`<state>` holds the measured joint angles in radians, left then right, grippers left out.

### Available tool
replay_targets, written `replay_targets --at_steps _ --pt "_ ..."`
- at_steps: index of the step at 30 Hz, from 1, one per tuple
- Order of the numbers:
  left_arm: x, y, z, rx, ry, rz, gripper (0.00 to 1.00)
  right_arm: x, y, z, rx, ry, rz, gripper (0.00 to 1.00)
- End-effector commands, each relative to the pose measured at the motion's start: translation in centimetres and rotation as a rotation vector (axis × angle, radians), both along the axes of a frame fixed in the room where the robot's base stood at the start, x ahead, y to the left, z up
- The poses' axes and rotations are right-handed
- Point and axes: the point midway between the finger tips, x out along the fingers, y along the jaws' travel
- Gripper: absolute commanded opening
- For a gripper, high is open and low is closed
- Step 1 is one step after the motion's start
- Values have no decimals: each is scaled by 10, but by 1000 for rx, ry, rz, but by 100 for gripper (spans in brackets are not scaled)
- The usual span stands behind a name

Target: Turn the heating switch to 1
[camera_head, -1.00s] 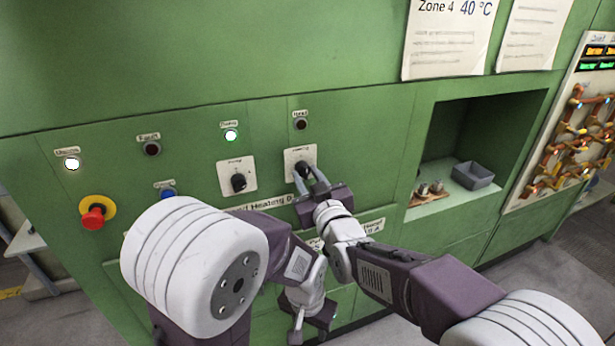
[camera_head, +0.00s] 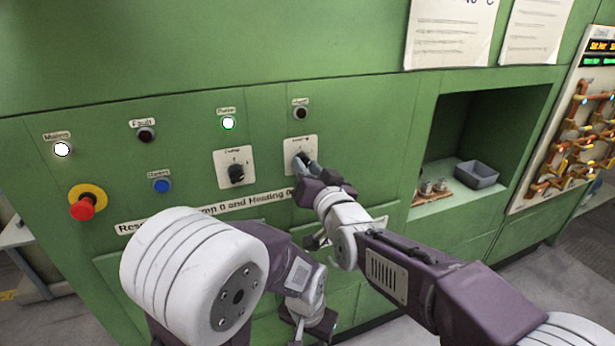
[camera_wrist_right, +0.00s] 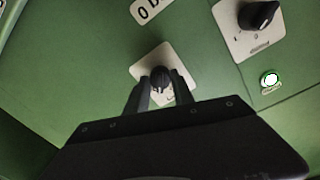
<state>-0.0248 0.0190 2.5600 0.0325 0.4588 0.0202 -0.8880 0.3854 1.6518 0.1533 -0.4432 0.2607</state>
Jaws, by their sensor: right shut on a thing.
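The heating switch is a black knob on a white plate (camera_head: 308,143) on the green panel, right of the pump switch (camera_head: 236,173). My right gripper (camera_head: 309,165) is at this knob, and in the right wrist view its two dark fingers (camera_wrist_right: 158,90) are on either side of the knob (camera_wrist_right: 160,76), shut on it. The fingers hide part of the knob in the head view, so I cannot tell which mark it points to. My left gripper (camera_head: 314,328) hangs low at the bottom edge, away from the panel. Its fingers are too unclear to tell.
The lamp (camera_head: 300,113) above the heating switch is dark; the one above the pump switch (camera_head: 228,123) glows green. A red emergency button (camera_head: 82,208) and a blue button (camera_head: 162,186) sit left. A recess with a grey bin (camera_head: 477,174) lies right.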

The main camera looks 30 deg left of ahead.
Motion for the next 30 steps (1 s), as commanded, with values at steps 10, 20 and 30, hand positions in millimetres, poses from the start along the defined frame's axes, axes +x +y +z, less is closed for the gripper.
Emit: replay_targets --at_steps 10,20,30 --pt "0 0 -29 0 0 0 42 0 0 -3 179 209 -1 0" --pt "0 0 -42 0 0 0 42 0 0 -2 275 326 -1 0" --pt "0 0 -44 0 0 0 42 0 0 0 304 359 -1 0"
